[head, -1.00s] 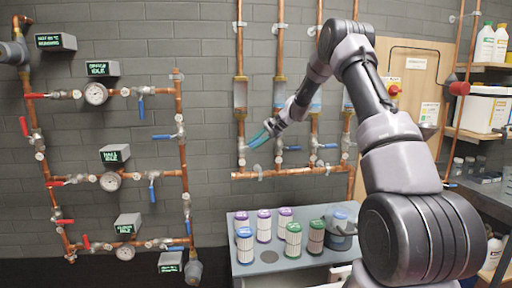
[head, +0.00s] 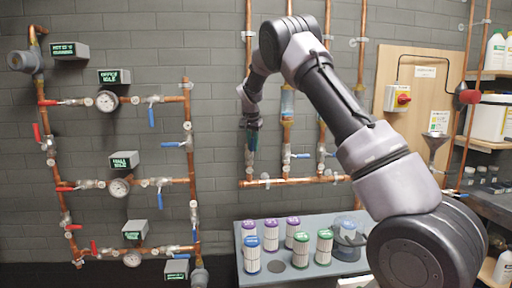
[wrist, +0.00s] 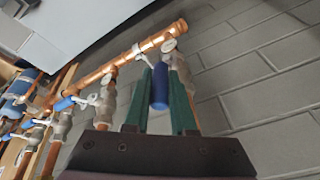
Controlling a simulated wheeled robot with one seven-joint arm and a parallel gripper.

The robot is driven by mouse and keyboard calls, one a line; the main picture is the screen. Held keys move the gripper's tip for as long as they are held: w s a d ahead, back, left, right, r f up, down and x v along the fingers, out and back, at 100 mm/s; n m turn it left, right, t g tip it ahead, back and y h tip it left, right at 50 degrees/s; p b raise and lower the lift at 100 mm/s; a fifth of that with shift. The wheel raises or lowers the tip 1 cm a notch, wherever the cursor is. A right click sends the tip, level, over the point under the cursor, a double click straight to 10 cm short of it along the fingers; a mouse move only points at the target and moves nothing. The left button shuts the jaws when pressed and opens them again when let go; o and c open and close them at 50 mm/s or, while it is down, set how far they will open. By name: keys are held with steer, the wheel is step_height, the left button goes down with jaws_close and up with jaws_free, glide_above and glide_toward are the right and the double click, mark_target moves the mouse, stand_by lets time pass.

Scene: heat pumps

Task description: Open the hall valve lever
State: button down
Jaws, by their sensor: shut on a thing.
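My gripper (head: 252,148) hangs at the leftmost pipe of the right-hand copper manifold, just above its bottom pipe. In the wrist view my green fingers (wrist: 160,95) are shut on a blue lever (wrist: 159,90). This lever points from its valve towards my gripper, roughly along the pipe. No label shows on it, so I cannot tell if it is the hall lever. In the head view my fingers hide it. The lit HALL IDLE sign (head: 123,160) is at the middle row of the left manifold, where another blue lever (head: 160,200) hangs down.
Other blue levers (head: 301,156) on the right-hand manifold stick out sideways. A grey bench (head: 300,276) below holds several white canisters with coloured lids. A wooden panel (head: 418,100) with a red switch and shelves stand on the right.

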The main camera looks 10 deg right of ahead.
steer(key=shift+a+h, duration=0.5)
steer(key=shift+h, duration=0.3)
steer(key=c, duration=0.8)
jaws_free()
steer(key=shift+o, duration=0.2)
steer(key=v, duration=1)
steer(key=shift+s+r, duration=0.15)
steer(key=shift+r, duration=0.15)
steer(key=shift+a, duration=0.15)
